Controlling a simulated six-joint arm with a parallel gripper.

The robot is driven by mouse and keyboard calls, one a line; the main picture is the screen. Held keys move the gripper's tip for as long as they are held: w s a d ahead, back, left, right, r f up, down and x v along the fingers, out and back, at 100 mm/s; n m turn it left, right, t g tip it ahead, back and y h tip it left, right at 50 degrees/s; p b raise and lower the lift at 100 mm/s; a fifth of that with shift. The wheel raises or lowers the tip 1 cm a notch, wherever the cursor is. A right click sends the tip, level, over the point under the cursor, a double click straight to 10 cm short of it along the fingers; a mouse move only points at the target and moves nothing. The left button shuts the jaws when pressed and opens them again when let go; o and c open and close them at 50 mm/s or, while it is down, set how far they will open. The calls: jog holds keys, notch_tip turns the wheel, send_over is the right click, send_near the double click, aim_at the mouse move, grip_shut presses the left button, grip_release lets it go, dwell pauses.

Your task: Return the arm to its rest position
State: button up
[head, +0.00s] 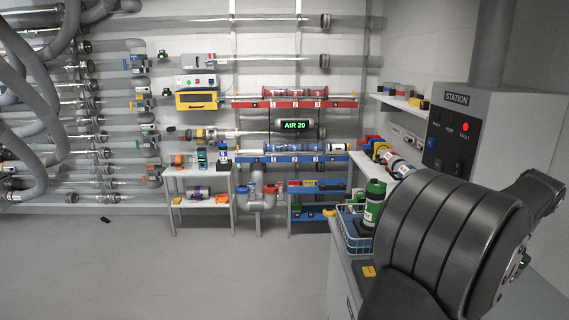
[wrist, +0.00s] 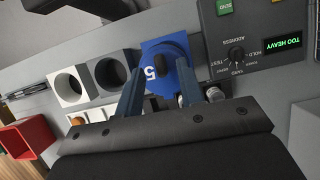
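My gripper (wrist: 160,83) shows in the wrist view from its dark base, with two blue-grey fingers spread apart. Nothing is held between them. Beyond the gap lies a blue block (wrist: 170,52) marked 5 with a dark oval knob (wrist: 155,63); I cannot tell how far it is from the fingertips. In the head view my dark arm (head: 455,235) fills the right foreground beside the grey station cabinet, and my gripper cannot be made out there.
In the wrist view, white and dark socket blocks (wrist: 75,83), a red open box (wrist: 27,140) and a control panel (wrist: 262,50) reading TOO HEAVY surround the gripper.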

jog(key=v, duration=0.5)
jog(key=shift+d+r, duration=0.1)
jog(key=shift+r, duration=0.1)
jog(key=x, duration=0.7)
jog(key=shift+f, duration=0.15)
jog(key=shift+s+n+g, duration=0.25)
jog(key=shift+n+g, duration=0.05)
jog(key=shift+n, duration=0.4)
jog(key=shift+s+n+g, duration=0.25)
jog(key=shift+n+g, duration=0.05)
jog(key=shift+n, duration=0.4)
